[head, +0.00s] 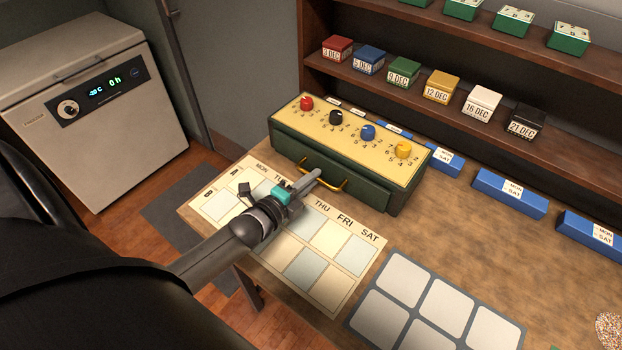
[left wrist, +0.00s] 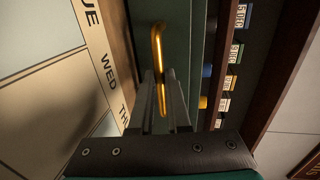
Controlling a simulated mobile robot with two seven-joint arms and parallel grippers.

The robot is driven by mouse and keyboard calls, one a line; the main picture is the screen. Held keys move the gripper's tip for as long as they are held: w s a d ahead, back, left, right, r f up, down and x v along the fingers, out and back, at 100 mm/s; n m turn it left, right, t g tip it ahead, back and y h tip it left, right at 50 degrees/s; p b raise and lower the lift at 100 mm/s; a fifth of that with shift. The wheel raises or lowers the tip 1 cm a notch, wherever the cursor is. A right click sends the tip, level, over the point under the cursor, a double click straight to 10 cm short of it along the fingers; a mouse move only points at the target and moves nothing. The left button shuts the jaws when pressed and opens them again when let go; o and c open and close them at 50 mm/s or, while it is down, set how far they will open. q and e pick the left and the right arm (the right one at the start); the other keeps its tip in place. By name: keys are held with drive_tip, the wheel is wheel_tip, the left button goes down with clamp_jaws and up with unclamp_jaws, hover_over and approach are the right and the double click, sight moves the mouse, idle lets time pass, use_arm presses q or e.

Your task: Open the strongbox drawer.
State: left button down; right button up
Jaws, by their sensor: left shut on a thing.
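The green strongbox (head: 345,150) with a pale yellow top stands at the back of the table. Its top carries red, black, blue and yellow knobs. The drawer front (head: 366,187) faces me and bears a brass handle (head: 337,183). I cannot tell whether the drawer stands out from the box at all. My left gripper (head: 314,178) is shut on the handle. In the left wrist view the brass handle (left wrist: 157,45) runs between the two fingers (left wrist: 160,105). My right gripper is not in view.
A weekday chart (head: 345,252) lies in front of the strongbox, under my left arm. A grey grid mat (head: 440,300) lies to the right. Blue day boxes (head: 510,192) line the back. A shelf (head: 400,85) holds dated boxes. A freezer (head: 100,110) stands left.

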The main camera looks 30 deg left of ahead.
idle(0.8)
use_arm(q)
drive_tip(key=p+v, duration=0.1)
drive_tip(key=v, duration=0.1)
drive_tip(key=f+p+v, duration=0.1)
drive_tip(key=v, duration=0.2)
drive_tip(key=p+v, duration=0.1)
drive_tip(key=v, duration=0.2)
drive_tip(key=shift+s+f, duration=0.15)
drive_tip(key=shift+f, duration=0.15)
drive_tip(key=c, duration=0.9)
unclamp_jaws()
drive_tip(key=p+v, duration=0.1)
drive_tip(key=v, duration=1.4)
drive_tip(key=shift+a, duration=0.2)
